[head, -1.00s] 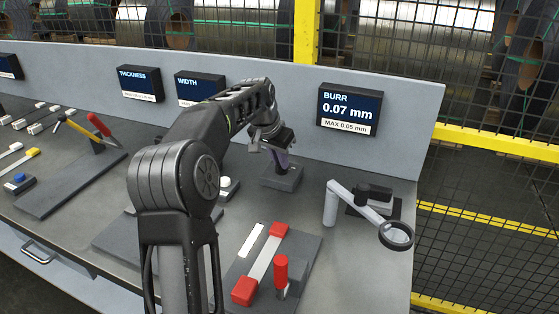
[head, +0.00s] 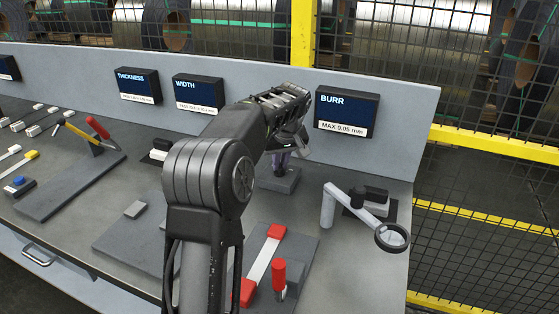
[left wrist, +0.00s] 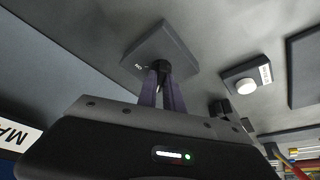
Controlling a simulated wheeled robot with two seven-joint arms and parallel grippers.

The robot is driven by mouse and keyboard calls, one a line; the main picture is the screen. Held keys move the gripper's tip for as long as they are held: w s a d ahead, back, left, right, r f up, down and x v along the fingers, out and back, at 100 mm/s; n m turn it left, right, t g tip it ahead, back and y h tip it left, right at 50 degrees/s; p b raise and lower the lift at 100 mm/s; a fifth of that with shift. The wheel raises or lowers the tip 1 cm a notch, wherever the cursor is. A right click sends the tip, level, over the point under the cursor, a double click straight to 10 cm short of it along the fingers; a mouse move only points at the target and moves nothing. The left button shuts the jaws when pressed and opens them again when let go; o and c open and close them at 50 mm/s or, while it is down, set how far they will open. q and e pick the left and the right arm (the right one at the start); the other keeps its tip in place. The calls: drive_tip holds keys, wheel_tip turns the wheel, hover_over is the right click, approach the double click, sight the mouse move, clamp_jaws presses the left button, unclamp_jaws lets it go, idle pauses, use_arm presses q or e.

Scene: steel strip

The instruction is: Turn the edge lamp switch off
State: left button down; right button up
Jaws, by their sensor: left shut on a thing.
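The switch is a grey block (head: 278,180) with a small black knob on top, on the bench below the BURR display. It also shows in the left wrist view (left wrist: 165,42), with part of a label and the knob (left wrist: 160,68). I take it for the edge lamp switch, but its label is too small to read fully. My left gripper (head: 281,165) points down at it, its purple fingers shut on the knob. The fingers and arm partly hide the knob. My right gripper is not in view.
The BURR display (head: 346,112) shows no reading above its MAX 0.05 mm label. A magnifier on an arm (head: 392,237) stands to the right. A red-handled fixture (head: 278,276) is in front. A white button (left wrist: 246,86) sits beside the block.

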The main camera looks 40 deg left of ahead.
use_arm(q)
drive_tip(key=shift+n, duration=0.5)
drive_tip(key=c, duration=1.5)
unclamp_jaws()
drive_tip(key=v, duration=0.7)
drive_tip(key=shift+d+r, duration=0.25)
drive_tip(key=shift+r, duration=0.1)
